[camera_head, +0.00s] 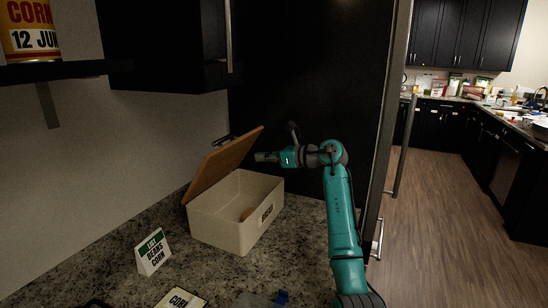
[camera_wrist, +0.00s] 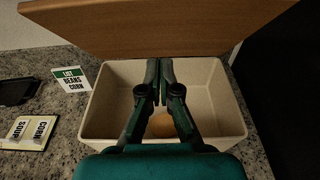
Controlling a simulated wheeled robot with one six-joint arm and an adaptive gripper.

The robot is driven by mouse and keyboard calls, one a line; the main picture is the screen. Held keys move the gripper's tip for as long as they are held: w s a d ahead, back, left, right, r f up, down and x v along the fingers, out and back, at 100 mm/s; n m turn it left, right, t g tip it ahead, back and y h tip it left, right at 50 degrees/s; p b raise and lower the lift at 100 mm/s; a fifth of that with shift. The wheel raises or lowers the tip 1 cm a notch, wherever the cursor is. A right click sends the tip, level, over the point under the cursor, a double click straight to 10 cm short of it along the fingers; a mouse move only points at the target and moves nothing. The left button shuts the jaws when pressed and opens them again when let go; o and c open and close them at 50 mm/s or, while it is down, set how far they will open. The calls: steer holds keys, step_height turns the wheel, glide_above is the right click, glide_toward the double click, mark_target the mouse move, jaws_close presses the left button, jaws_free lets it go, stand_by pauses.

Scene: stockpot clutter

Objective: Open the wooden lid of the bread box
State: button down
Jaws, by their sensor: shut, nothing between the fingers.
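The bread box (camera_head: 222,222) is a cream bin on the granite counter, with a dark label on its front. Its wooden lid (camera_head: 226,160) stands tilted up along the back left side, so the box is open. In the wrist view the lid (camera_wrist: 150,28) spans the top, behind the open box (camera_wrist: 222,105). A round brown item (camera_wrist: 160,125) lies inside, partly hidden by my fingers. My gripper (camera_head: 262,157) is above the box, close to the lid's right end. In the wrist view its fingers (camera_wrist: 160,75) are together and empty. Contact with the lid cannot be told.
A list sign (camera_head: 153,251) stands left of the box, and a corn card (camera_head: 181,298) lies at the front. A shelf with a can (camera_head: 30,32) and a dark cabinet (camera_head: 165,45) hang above. A tall dark panel stands behind; open floor lies to the right.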

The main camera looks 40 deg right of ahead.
mark_target(238, 146)
steer(key=w, duration=0.1)
steer(key=w+a, duration=0.1)
steer(key=w, duration=0.1)
steer(key=w+r, duration=0.1)
steer(key=shift+w+a, duration=0.35)
steer(key=shift+w+a+r, duration=0.2)
steer(key=shift+w+r, duration=0.15)
steer(key=shift+w, duration=0.2)
steer(key=shift+r, duration=0.1)
steer(key=shift+w+a+r+g, duration=0.2)
steer(key=shift+w+r+g, duration=0.1)
steer(key=shift+w+r, duration=0.1)
steer(key=shift+g+h, duration=0.3)
steer(key=shift+g, duration=0.1)
steer(key=w+r, duration=0.1)
steer(key=w, duration=0.1)
steer(key=w+a+r, duration=0.1)
steer(key=w, duration=0.1)
steer(key=w+a+r, duration=0.1)
steer(key=w+r, duration=0.1)
steer(key=w, duration=0.1)
steer(key=shift+a, duration=0.25)
steer(key=shift+w+a+r, duration=0.1)
steer(key=shift+w+a, duration=0.05)
steer(key=shift+w, duration=0.3)
steer(key=shift+w+a+r, duration=0.1)
steer(key=shift+w+a, duration=0.05)
steer(key=shift+w, duration=0.25)
